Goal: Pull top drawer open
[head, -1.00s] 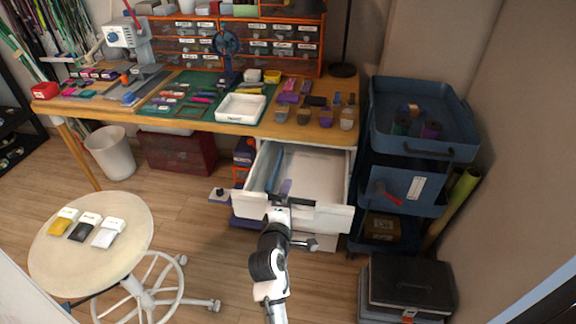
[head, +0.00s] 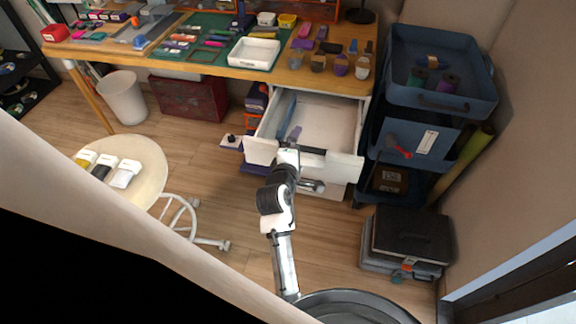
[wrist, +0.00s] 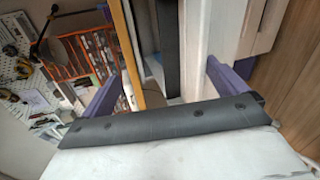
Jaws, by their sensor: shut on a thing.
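The white top drawer (head: 330,118) under the desk stands pulled well out, with its inside showing in the head view. A dark handle (head: 313,150) runs along its white front panel (head: 346,165). My gripper (head: 289,154) is at this front and shut on the handle. In the wrist view, my purple fingers (wrist: 165,85) stand on either side of a dark upright strip, seemingly the handle (wrist: 170,45), beside white drawer panels. The exact finger contact is hard to make out. Blue and purple items lie at the drawer's left side.
The wooden desk (head: 222,72) above holds a white tray (head: 253,54) and small jars. A blue cart (head: 440,95) stands close right of the drawer. A round stool (head: 148,178) stands at left. Floor before the drawer is open.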

